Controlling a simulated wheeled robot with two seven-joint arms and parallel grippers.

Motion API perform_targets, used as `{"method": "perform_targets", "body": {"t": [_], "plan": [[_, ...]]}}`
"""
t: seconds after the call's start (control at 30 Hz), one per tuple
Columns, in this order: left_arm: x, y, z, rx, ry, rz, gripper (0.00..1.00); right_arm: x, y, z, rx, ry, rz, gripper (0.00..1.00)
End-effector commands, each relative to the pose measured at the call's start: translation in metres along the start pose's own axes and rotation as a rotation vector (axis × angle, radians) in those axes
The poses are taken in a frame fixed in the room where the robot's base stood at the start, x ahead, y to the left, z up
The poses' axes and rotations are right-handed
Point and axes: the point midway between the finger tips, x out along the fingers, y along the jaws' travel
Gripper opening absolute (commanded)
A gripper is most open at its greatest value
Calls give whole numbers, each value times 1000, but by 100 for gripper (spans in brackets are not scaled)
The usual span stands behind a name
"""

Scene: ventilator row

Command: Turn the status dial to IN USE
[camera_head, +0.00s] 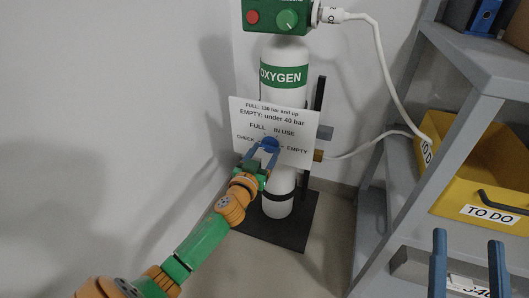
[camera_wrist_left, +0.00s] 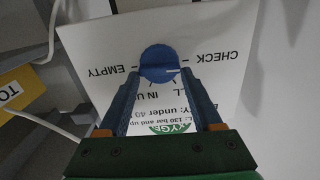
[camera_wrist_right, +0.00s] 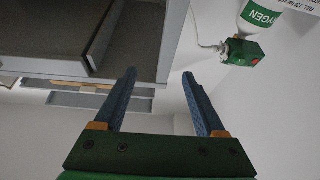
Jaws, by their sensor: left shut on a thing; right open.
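The blue status dial (camera_head: 271,144) sits on a white sign (camera_head: 303,122) in front of the oxygen cylinder (camera_head: 283,88). The sign reads CHECK, FULL, IN USE and EMPTY around the dial. My right gripper (camera_head: 467,246) is open and empty at the lower right, before the shelf.
A green device (camera_head: 275,16) with a red button and green knob is above the cylinder, with a white hose (camera_head: 379,50). A grey shelf (camera_head: 478,66) on the right holds a yellow TO DO bin (camera_head: 459,191). White wall is at left.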

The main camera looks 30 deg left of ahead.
Motion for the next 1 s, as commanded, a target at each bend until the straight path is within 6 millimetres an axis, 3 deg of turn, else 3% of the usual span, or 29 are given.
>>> {"method": "perform_targets", "body": {"t": [0.6, 1.0], "plan": [[0, 3, 0, 503, -2, 0, 11, -17, 9, 72, 2, -397, 23, 73], [0, 5, 2, 883, -1, 1, 11, -34, 12, 100, 7, -566, 31, 73]]}}
